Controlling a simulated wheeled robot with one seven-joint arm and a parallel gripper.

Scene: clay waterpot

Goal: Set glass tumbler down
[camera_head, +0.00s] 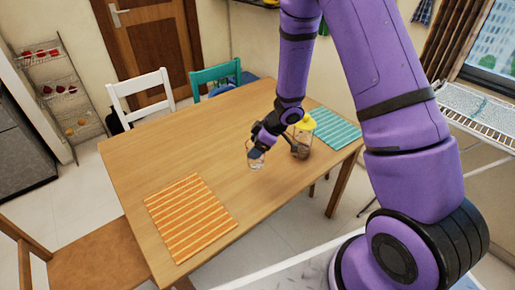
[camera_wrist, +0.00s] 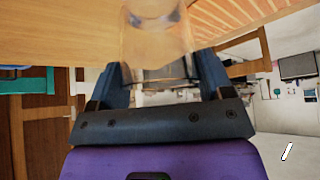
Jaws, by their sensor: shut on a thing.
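A clear glass tumbler (camera_head: 256,161) is at my gripper (camera_head: 257,151), over the wooden table (camera_head: 160,165) in the head view. In the wrist view the tumbler (camera_wrist: 157,45) is between the two dark fingers of my gripper (camera_wrist: 160,75), which are shut on it. The tabletop (camera_wrist: 60,30) fills the upper part of that view. The tumbler looks roughly upright and very close to the tabletop. I cannot tell whether its base touches the wood. My gripper hides part of the tumbler in the head view.
White (camera_head: 142,95) and teal (camera_head: 215,74) chairs stand behind. The table's left middle is clear.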

